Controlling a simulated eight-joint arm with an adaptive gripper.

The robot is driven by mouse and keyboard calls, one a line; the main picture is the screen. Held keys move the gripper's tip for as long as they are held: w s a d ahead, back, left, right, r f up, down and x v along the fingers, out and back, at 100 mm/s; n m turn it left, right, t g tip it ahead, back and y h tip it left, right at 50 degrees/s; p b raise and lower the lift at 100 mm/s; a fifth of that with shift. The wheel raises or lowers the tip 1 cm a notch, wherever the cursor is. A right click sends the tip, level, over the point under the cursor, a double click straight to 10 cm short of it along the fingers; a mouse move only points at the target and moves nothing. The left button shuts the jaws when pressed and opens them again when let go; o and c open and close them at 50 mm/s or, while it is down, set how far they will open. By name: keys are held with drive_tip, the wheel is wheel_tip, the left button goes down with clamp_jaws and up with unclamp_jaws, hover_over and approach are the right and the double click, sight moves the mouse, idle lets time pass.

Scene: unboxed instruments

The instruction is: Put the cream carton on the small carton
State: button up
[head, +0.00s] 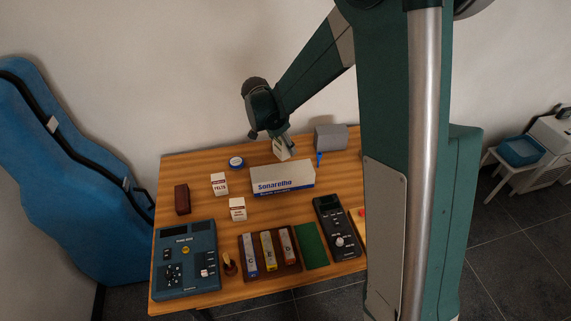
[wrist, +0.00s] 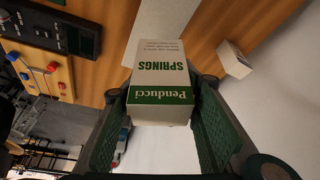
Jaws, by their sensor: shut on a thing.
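My gripper (head: 286,136) is shut on the cream carton (wrist: 162,80), which has a green band and reads "Penducci SPRINGS". In the head view the cream carton (head: 281,150) is held near the back of the table, behind the long carton; its height above the table is hard to judge. Two small white cartons stand left of the long carton: one marked "FELTS" (head: 219,185) and one nearer the front (head: 237,209). I cannot tell which one is the small carton. One small white carton (wrist: 235,61) shows right of the jaws in the wrist view.
The long cream-and-blue carton (head: 283,181) lies mid-table. A blue tape roll (head: 236,163), a dark red block (head: 182,199) and a grey box (head: 330,138) stand around it.

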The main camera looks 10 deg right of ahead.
sight(278, 146)
drive_tip(key=shift+f, duration=2.35)
drive_tip(key=shift+f, duration=1.85)
drive_tip(key=shift+f+b, duration=0.2)
drive_tip(key=shift+b, duration=0.1)
drive_tip(key=o, duration=0.9)
drive_tip(key=shift+r, duration=0.2)
drive_tip(key=v, duration=1.2)
drive_tip(key=shift+a+p, duration=0.1)
drive_tip(key=shift+p, duration=0.3)
